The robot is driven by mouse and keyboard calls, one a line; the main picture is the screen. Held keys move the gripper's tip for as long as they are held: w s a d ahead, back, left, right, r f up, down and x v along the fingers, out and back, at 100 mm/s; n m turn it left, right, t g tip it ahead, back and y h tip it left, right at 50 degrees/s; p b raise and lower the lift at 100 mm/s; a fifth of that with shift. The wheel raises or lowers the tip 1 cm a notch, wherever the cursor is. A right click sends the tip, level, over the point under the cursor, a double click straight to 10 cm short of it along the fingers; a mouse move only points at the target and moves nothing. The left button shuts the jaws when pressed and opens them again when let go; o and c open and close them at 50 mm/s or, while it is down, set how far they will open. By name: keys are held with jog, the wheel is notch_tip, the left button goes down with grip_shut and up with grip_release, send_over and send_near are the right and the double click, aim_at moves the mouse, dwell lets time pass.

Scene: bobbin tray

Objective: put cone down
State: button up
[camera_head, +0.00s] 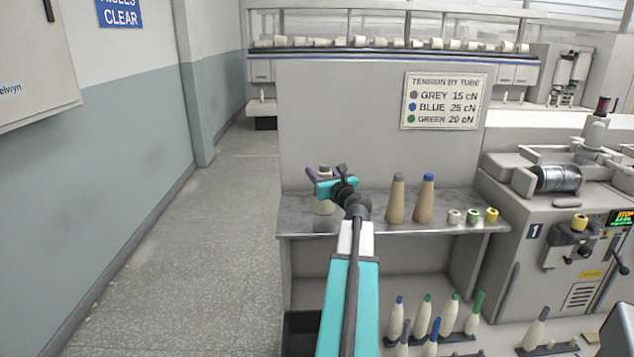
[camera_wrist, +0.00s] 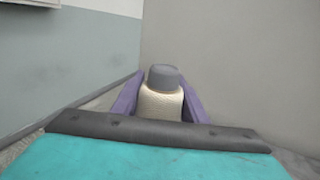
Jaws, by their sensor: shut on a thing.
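My gripper (camera_head: 325,180) is at the left end of the grey metal shelf (camera_head: 455,200). Its purple fingers are shut on a cream cone with a grey top (camera_head: 323,207). In the wrist view the cone (camera_wrist: 161,103) stands upright between the two fingers (camera_wrist: 162,95). My gripper and arm hide part of the cone.
Two tan cones, one grey-topped (camera_head: 396,200) and one blue-topped (camera_head: 424,200), stand right of my gripper. Several small spools (camera_head: 473,216) sit farther right. A tension sign (camera_head: 443,100) hangs on the panel behind. Several cream bobbins (camera_head: 421,316) with coloured tips stand below.

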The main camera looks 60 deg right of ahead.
jog(key=shift+w, duration=0.1)
jog(key=f, duration=0.2)
jog(key=w+f, duration=0.1)
jog(key=shift+d+f, duration=0.15)
jog(key=shift+f, duration=0.2)
dwell(0.4)
jog(key=o, duration=1.4)
jog(key=shift+o, duration=0.2)
